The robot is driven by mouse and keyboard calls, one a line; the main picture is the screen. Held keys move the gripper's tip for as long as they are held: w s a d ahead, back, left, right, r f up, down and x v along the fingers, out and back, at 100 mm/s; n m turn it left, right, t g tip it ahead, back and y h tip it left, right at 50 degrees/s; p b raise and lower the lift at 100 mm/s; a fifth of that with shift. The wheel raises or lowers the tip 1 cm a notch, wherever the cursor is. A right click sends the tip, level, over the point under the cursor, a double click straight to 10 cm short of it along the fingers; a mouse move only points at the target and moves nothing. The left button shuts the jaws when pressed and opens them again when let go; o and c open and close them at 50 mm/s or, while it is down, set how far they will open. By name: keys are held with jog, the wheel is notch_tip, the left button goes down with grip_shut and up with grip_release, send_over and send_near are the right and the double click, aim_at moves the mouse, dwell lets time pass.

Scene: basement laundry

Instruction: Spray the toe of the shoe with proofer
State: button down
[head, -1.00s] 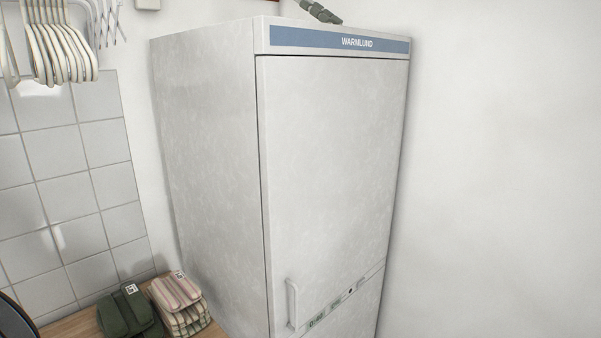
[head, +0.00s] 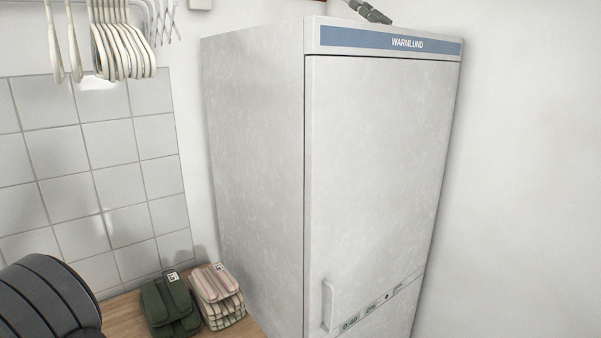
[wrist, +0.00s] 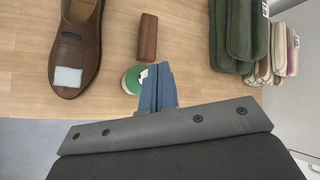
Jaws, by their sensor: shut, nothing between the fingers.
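The brown leather shoe (wrist: 75,48) lies at the upper left of the wrist view, its toe towards the bottom of the picture, on a wooden worktop. A pale blue square patch or pad (wrist: 67,78) is on its toe area. My gripper (wrist: 157,75) has its blue fingers shut with nothing between them. It is right of the shoe, over the worktop's front edge and apart from the shoe. I cannot make out a proofer spray in either view. The shoe and gripper fingers do not show in the head view.
A brown block (wrist: 148,38) and a green tin (wrist: 132,80), partly behind my fingers, lie beside the shoe. Folded green cloths (head: 166,303) and striped cloths (head: 217,294) stand beside a tall white cabinet (head: 370,170). Hangers (head: 120,45) hang above. Bare worktop (wrist: 20,70) shows left of the shoe.

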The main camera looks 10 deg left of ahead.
notch_tip(320, 180, up, 6)
dwell(0.5)
jog(key=shift+f, duration=0.1)
dwell(0.4)
